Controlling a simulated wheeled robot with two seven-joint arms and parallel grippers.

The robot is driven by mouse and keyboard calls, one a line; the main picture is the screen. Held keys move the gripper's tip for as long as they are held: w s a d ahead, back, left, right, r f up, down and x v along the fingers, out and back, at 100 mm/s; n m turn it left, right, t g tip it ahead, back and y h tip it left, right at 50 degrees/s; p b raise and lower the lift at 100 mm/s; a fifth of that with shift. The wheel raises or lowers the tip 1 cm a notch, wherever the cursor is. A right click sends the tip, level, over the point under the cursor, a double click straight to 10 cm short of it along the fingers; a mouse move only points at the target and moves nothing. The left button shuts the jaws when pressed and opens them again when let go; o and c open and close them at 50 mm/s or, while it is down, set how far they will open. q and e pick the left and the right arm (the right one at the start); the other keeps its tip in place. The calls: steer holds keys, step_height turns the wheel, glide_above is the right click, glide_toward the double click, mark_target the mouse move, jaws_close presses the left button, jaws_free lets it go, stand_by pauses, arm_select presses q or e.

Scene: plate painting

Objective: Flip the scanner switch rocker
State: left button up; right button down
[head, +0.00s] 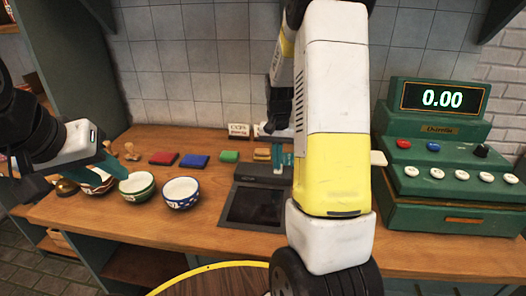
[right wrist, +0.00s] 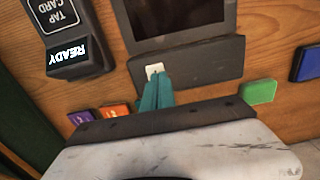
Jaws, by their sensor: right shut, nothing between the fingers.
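The scanner (head: 254,205) is a dark flat screen with a raised dark bar along its back edge, on the wooden counter. In the right wrist view its bar (right wrist: 205,62) carries a small white switch rocker (right wrist: 154,70). My right gripper (right wrist: 157,80) is shut and empty, its teal fingertips right at the rocker; I cannot tell whether they touch it. In the head view my right arm hides part of the scanner, and the rocker cannot be made out. My left gripper (head: 112,180) has its teal fingers spread, over the bowls at the left.
A green-rimmed bowl (head: 137,186) and a blue patterned bowl (head: 181,192) stand left of the scanner. Coloured pads, including a green one (right wrist: 259,92), lie behind it. A card reader (right wrist: 78,58) showing READY is close by. A green cash register (head: 440,150) stands at the right.

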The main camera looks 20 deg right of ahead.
mark_target(276, 175)
steer(key=shift+r, duration=0.4)
step_height(276, 175, up, 13)
steer(key=s, duration=0.1)
steer(key=shift+s+a, duration=0.4)
steer(key=shift+a, duration=0.05)
steer(key=shift+r, duration=0.1)
steer(key=s+a+r+n+t+y, duration=0.1)
steer(key=s+a+r+n+t, duration=0.1)
steer(key=s+a, duration=0.4)
steer(key=s+a+r+n+t+y, duration=0.1)
steer(key=s+a+r+n+t, duration=0.2)
steer(key=s, duration=1)
steer(key=a+t, duration=0.1)
steer(key=a, duration=0.2)
steer(key=shift+s+r+n, duration=0.15)
steer(key=shift+r+n, duration=0.2)
steer(key=shift+n, duration=0.05)
